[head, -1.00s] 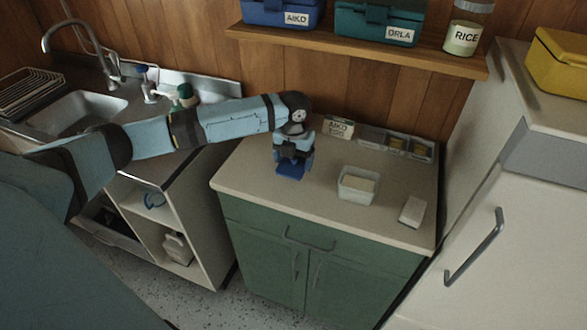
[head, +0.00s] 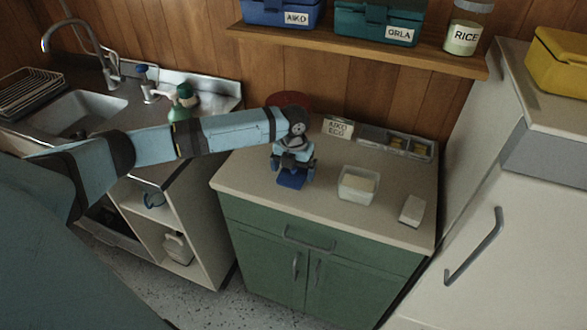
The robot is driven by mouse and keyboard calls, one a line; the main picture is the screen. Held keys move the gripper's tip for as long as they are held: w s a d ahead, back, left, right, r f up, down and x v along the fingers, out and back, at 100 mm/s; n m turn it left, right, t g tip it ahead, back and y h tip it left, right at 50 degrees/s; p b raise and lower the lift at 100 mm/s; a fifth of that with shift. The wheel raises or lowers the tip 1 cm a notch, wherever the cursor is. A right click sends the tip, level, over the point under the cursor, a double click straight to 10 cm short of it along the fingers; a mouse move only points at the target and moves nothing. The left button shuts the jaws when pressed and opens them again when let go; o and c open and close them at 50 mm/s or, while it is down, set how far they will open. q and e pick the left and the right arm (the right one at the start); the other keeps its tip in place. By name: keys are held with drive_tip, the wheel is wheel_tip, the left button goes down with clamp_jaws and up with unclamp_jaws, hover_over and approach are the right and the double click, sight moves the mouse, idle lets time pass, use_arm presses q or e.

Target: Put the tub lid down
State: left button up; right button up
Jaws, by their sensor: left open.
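The blue tub lid (head: 291,181) appears to lie flat on the pale counter (head: 250,186), left of the tub. My left gripper (head: 292,170) points down right over the lid. Its jaws are open, with the fingers apart at the lid's sides; whether they still touch it I cannot tell. The clear-white open tub (head: 345,192) stands to the right, with a pale yellowish block inside. My right gripper is not in view.
A white block (head: 412,211) lies near the counter's right front. A label card (head: 338,128) and a sectioned tray (head: 371,136) stand at the back. Something red (head: 288,99) shows behind my arm. The sink (head: 85,112) is left, a tall white cabinet (head: 475,190) right.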

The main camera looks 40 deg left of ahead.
sight(294, 169)
use_arm(q)
wheel_tip(294, 169, up, 12)
idle(0.4)
idle(0.5)
